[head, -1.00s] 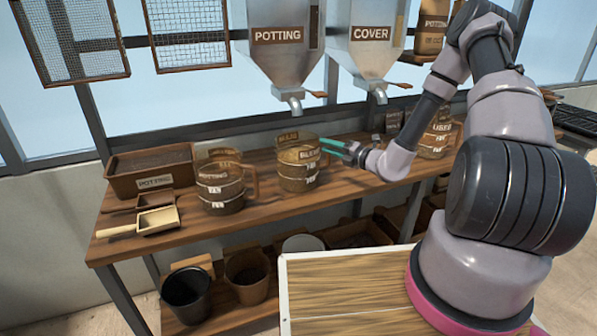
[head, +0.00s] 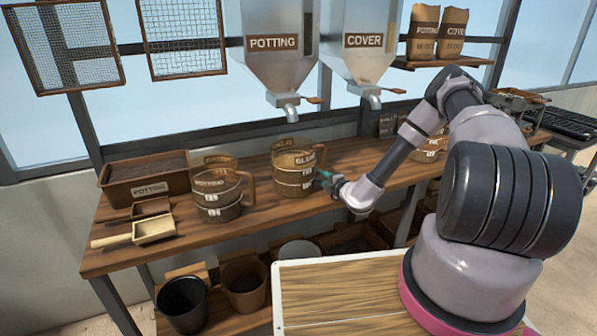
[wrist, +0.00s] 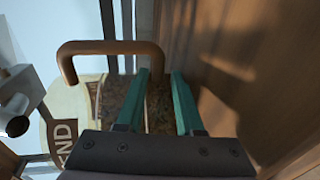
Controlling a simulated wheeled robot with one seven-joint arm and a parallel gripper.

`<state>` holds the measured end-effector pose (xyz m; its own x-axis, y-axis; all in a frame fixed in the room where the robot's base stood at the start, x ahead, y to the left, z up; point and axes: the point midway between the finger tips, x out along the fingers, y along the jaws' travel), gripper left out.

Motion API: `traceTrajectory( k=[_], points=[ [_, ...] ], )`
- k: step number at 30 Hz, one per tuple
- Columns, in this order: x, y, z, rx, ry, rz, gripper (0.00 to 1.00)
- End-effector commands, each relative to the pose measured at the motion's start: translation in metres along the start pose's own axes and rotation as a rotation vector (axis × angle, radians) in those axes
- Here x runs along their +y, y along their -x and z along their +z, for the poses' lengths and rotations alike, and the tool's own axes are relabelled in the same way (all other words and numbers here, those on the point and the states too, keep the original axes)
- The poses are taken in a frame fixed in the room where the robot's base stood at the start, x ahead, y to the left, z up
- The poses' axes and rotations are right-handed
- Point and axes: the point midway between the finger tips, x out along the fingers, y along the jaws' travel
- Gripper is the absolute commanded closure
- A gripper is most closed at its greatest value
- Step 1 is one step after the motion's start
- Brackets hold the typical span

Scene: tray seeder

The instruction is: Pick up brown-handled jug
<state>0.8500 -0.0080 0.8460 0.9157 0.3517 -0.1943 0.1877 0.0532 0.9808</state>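The BLEND jug (head: 290,178) is clear with dark contents and a brown handle (head: 321,158). It stands upright on the bench below the potting spout. My gripper (head: 322,179) is at its right side, by the handle. In the wrist view the jug (wrist: 62,125) lies left of and beyond the fingers, and its brown handle (wrist: 110,47) bends down toward the gap between them. My gripper (wrist: 160,95) has its two teal fingers apart, and I cannot see contact with the handle. Another brown-handled jug (head: 215,197), labelled POTTING, stands to the left.
A brown potting tub (head: 148,190) and wooden scoops (head: 150,230) are at the bench's left end. Another jug (head: 428,150) stands right, partly behind my arm. Metal hoppers (head: 278,60) hang above. Dark pots (head: 183,303) sit on the lower shelf.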

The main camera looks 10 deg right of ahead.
Motion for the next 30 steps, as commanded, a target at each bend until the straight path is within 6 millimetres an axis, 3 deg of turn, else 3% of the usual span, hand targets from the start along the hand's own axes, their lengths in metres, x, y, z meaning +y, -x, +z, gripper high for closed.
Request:
traceTrajectory(
  k=[7, 16, 17, 19, 30],
  points=[
    [0.002, -0.036, -0.003, 0.0, 0.001, 0.001, 0.64],
    [0.003, -0.041, -0.003, 0.001, 0.0, 0.0, 0.64],
    [0.003, -0.041, -0.003, 0.001, 0.0, 0.0, 0.72],
    [0.003, -0.041, -0.003, 0.001, 0.0, 0.001, 0.99],
    [0.003, -0.041, -0.003, 0.001, 0.001, 0.001, 1.0]
  ],
)
